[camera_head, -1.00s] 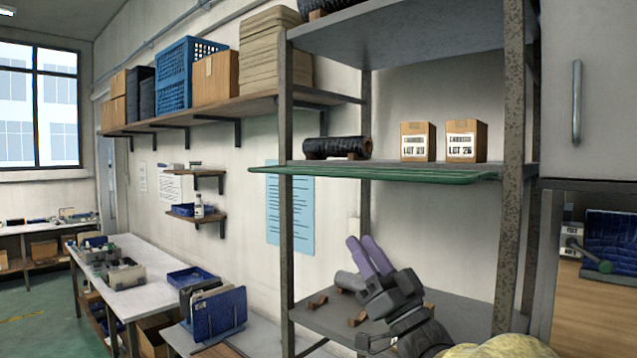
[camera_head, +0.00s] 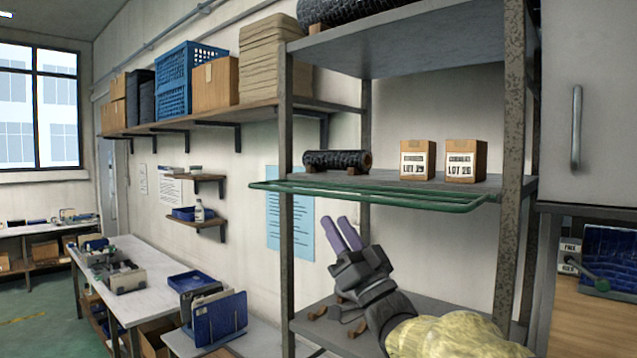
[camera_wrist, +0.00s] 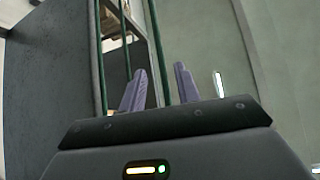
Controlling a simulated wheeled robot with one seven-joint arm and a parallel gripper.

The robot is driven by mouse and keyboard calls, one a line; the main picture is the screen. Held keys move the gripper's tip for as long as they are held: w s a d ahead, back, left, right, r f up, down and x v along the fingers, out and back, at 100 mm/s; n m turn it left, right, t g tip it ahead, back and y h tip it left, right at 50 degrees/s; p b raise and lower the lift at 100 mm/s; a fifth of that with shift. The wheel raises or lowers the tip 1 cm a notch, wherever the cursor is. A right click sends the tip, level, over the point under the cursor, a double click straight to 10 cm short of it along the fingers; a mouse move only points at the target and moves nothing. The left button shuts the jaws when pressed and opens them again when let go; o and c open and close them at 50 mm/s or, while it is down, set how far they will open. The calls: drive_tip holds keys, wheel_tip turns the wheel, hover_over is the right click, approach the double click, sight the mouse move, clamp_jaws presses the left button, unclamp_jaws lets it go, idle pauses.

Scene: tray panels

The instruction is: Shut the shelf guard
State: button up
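The shelf guard is a green rail frame (camera_head: 400,200) at the front of the middle shelf. It lies about level and sticks out from the shelf edge, so it is folded down. My gripper (camera_head: 336,222) has two purple fingers pointing up, below the guard in the head view and apart from it. In the wrist view, my gripper (camera_wrist: 157,75) is open with nothing between the fingertips that I can tell is held. The green guard bars (camera_wrist: 155,45) run up the picture ahead of the fingers, one crossing the gap between them. Contact is not visible.
The middle shelf (camera_head: 385,180) holds a black roll (camera_head: 337,160) and two cartons (camera_head: 417,160) (camera_head: 466,160). Grey posts (camera_head: 287,230) (camera_head: 508,170) flank the bay. A wall cabinet (camera_head: 590,100) stands to the right. The space between guard and lower shelf is mostly free.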

sight(318, 194)
drive_tip(key=p+x, duration=0.4)
drive_tip(key=x, duration=0.4)
drive_tip(key=shift+w+a+r, duration=0.15)
drive_tip(key=shift+w+r, duration=0.05)
drive_tip(key=shift+r, duration=0.1)
clamp_jaws()
